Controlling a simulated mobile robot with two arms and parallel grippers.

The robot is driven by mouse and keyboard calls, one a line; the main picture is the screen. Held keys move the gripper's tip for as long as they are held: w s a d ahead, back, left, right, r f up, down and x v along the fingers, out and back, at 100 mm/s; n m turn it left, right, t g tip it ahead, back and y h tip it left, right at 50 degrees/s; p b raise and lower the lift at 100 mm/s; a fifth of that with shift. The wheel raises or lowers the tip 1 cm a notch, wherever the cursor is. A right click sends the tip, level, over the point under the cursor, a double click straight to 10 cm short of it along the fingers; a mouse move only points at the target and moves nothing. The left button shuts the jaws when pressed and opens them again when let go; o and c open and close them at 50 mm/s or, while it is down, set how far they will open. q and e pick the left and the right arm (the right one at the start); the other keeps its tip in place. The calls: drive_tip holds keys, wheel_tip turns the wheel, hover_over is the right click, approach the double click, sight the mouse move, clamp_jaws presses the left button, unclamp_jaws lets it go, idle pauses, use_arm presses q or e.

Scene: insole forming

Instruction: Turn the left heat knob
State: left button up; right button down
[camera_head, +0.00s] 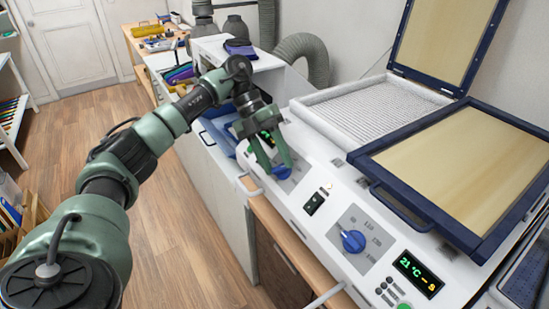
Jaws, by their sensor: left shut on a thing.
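The left heat knob (282,172) is a blue dial on the white front panel of the forming machine (318,185). My left gripper (277,168) reaches down to it from the left, with its green fingers shut around the knob. The fingers partly hide the knob and its dial plate. A second blue knob (353,241) sits further right on its grey dial plate, untouched. A small dark display with green digits (265,138) shows just behind my left fingers. My right gripper is out of view.
The right display (417,273) reads 21 °C. A black rocker switch (314,203) lies between the knobs. One navy-framed lid (443,45) stands raised behind the white ribbed bed (372,112); another lid (465,170) lies lowered at right. Wooden floor (180,215) is clear at left.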

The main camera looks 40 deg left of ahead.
use_arm(q)
drive_tip(key=shift+d+m+y, duration=0.1)
drive_tip(key=shift+m+y, duration=0.4)
idle(0.3)
drive_tip(key=o, duration=1.4)
drive_tip(key=b+v, duration=0.1)
drive_tip(key=v, duration=0.6)
drive_tip(key=shift+w+r, duration=0.15)
drive_tip(key=shift+r, duration=0.25)
